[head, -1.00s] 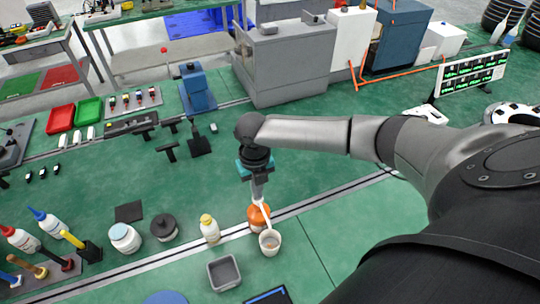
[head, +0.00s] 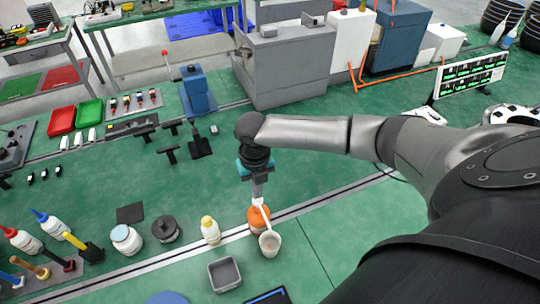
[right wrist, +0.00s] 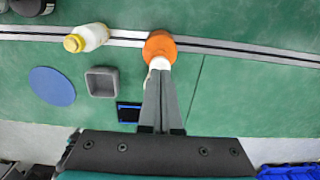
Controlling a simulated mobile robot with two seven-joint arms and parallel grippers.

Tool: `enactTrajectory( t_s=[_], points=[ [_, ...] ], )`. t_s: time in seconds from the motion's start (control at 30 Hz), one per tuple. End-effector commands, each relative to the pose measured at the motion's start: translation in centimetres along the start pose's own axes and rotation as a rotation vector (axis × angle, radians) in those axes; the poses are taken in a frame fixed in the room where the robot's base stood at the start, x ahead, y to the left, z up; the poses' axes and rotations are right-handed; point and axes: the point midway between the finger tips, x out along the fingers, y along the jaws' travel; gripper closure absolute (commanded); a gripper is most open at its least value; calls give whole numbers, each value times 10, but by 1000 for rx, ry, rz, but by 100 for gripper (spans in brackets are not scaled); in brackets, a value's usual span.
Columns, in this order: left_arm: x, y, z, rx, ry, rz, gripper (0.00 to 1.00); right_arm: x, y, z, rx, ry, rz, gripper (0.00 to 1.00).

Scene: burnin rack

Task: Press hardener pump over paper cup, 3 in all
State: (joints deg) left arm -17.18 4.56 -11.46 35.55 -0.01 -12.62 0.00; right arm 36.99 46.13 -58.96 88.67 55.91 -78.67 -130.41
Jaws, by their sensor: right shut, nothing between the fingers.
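The hardener pump bottle is orange (head: 256,219) with a white pump top (head: 259,203), standing on the green bench by the white and black line. The white paper cup (head: 270,243) stands just in front of it, with a little orange-tan matter inside. My right gripper (head: 258,196) points down with its fingers shut and empty, right at the pump top; whether they touch it I cannot tell. My left gripper is not in view.
A yellow-capped bottle (head: 210,229) and an empty grey square tray (head: 224,273) stand left of the cup. Further left are a white jar (head: 126,239) and a dark round container (head: 165,228). The bench right of the cup is clear.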

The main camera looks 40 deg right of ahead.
Motion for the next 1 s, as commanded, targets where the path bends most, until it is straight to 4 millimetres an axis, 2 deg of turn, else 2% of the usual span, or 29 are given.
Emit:
enactTrajectory(
  t_s=[0.77,1.0],
  points=[
    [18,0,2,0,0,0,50,30,0,-1,0,2,-1,100],
    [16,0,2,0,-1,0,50,28,0,-2,-1,3,-1,100]
  ],
)
